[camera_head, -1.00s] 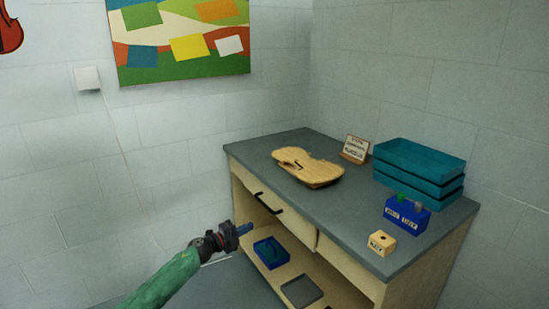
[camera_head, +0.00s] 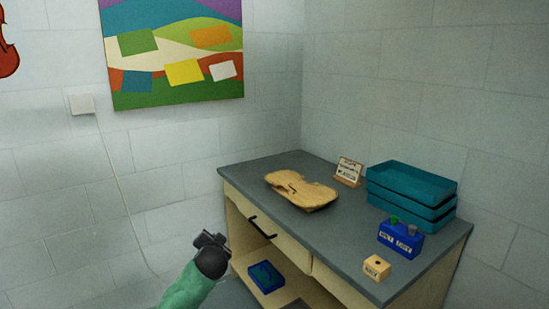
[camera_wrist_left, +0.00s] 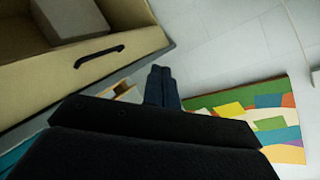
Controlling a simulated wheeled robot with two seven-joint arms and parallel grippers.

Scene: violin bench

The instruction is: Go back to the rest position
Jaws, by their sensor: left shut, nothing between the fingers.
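My left gripper (camera_head: 210,240) is at the end of the green-sleeved arm that comes in from the bottom, left of the bench (camera_head: 345,235). Its fingers are mostly hidden in the head view. In the left wrist view the two dark fingers (camera_wrist_left: 161,84) are together with nothing between them. The gripper is apart from the bench front and its drawer handle (camera_head: 262,227); the handle also shows in the left wrist view (camera_wrist_left: 99,56). My right gripper is not in view.
On the bench top are a violin body plate (camera_head: 300,190), a small sign (camera_head: 348,171), stacked teal trays (camera_head: 412,188), a blue labelled holder (camera_head: 400,240) and a small wooden block (camera_head: 376,267). A blue bin (camera_head: 265,277) sits on the lower shelf.

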